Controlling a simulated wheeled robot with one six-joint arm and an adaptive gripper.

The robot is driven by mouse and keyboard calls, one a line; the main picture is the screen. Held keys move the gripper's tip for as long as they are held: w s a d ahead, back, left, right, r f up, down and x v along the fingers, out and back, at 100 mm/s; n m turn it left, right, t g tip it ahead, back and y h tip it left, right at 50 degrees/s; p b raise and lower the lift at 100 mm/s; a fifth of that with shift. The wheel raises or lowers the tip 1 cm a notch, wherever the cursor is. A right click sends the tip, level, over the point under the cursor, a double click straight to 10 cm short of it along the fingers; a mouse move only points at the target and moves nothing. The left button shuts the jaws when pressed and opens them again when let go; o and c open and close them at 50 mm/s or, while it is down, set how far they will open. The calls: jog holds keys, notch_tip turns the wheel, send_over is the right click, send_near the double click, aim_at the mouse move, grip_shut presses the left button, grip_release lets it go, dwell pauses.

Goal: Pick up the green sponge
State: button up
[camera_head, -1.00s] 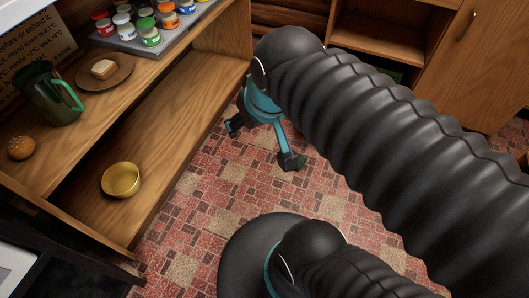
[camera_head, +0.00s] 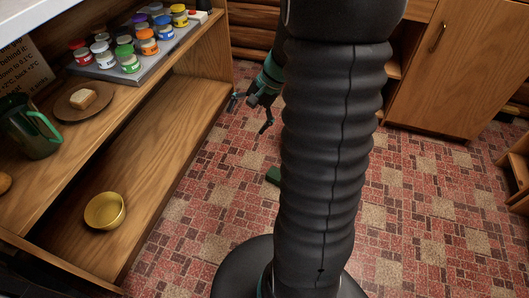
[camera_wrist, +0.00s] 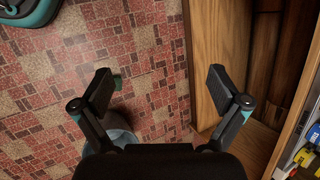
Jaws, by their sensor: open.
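A small dark green block (camera_head: 273,176), which looks like the green sponge, lies on the red patterned floor. My arm hides part of it in the head view. In the wrist view a small green patch (camera_wrist: 118,84) shows on the floor beside the left finger, which partly covers it. My gripper (camera_head: 250,114) is open and empty, above the floor beside the shelf's far end, farther back than the green block. In the wrist view the open fingers (camera_wrist: 160,75) have only floor and the shelf's edge behind them.
A wooden shelf unit (camera_head: 165,150) on the left holds a yellow bowl (camera_head: 105,210), a green pitcher (camera_head: 32,128), a plate (camera_head: 72,108) and several jars. A cabinet (camera_head: 445,70) stands at back right. A grey-blue round object (camera_wrist: 122,122) shows below the left finger.

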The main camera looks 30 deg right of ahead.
jog(key=w+d+f+m+t+y, duration=0.15)
jog(key=d+f+m, duration=0.35)
jog(key=d+f, duration=0.5)
jog(key=d+f+m+t+y, duration=0.25)
jog(key=d+f+m, duration=0.35)
jog(key=f, duration=0.7)
jog(key=s+d+f+m+t+h, duration=0.1)
jog(key=s+d+f+m+t, duration=0.1)
jog(key=f, duration=0.5)
jog(key=s+d+f+m+t+h+b, duration=0.1)
jog(key=s+d+f+m, duration=0.3)
jog(key=f, duration=0.4)
jog(key=s+d+f+m+t+h, duration=0.1)
jog(key=s+d+f+m+t, duration=0.1)
jog(key=f, duration=0.6)
jog(key=shift+s+d+f+m+t+h, duration=0.2)
jog(key=shift+s+d+m+t+h, duration=0.2)
jog(key=shift+s+d+t, duration=0.15)
jog(key=shift+w+a+f, duration=0.15)
jog(key=shift+f, duration=0.15)
send_near(273, 175)
jog(key=w+f, duration=0.4)
jog(key=shift+f, duration=0.25)
jog(key=c, duration=0.9)
